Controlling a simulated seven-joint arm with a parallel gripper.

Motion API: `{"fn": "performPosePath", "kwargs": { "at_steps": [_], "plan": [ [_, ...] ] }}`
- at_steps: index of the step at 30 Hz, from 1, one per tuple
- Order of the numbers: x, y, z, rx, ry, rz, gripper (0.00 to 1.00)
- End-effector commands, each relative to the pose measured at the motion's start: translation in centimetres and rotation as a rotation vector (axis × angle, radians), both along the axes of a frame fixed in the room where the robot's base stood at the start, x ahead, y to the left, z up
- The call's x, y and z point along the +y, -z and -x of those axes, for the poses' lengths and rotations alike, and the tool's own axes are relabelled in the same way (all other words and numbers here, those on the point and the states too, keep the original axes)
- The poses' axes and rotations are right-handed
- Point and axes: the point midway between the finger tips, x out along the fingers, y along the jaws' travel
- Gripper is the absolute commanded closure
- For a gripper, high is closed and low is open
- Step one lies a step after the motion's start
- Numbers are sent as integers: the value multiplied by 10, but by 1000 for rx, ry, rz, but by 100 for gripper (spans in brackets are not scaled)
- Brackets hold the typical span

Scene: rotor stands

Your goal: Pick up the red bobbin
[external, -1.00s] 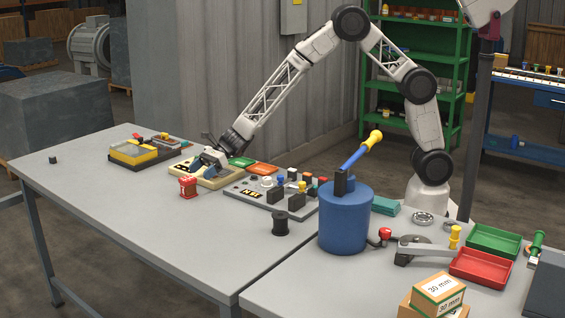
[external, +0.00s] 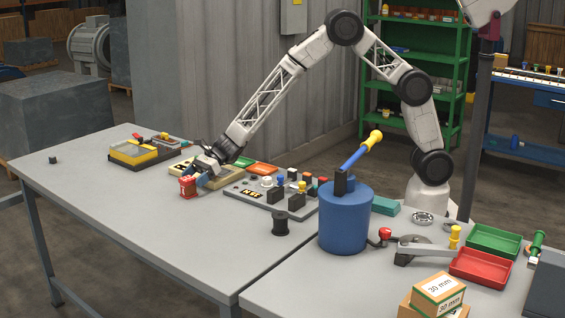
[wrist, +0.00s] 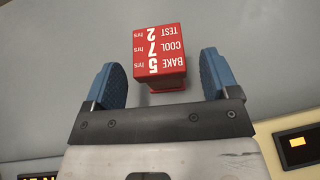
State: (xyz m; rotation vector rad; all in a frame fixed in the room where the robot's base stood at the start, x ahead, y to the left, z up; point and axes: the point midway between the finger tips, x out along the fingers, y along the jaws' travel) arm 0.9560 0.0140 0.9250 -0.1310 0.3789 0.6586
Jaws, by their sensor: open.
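The red bobbin (external: 187,188) stands on the grey table in the external view, at the left of the beige plate. In the wrist view, the red bobbin (wrist: 160,50) shows a square face with white print reading BAKE 5 hrs, COOL 7 hrs, TEST 2 hrs. My gripper (external: 200,180) is low over the table, right beside the bobbin. In the wrist view, my gripper (wrist: 157,72) is open, with one blue finger on each side of the bobbin and a gap at both sides. Its lower part is partly hidden.
A black spool (external: 281,222) stands in front of a grey panel (external: 240,190) with knobs and switches. A blue drum (external: 346,225) is further right. A yellow-edged tray (external: 132,152) lies at the back left. The table's left front is mostly clear.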

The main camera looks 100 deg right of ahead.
Motion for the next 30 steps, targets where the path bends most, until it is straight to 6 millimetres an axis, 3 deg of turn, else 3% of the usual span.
{"fn": "performPosePath", "kwargs": {
  "at_steps": [12, 30],
  "plan": [
    [18, 12, -23, -1, 0, 0, 19],
    [19, 12, -23, -1, 0, -1, 22]
  ]
}}
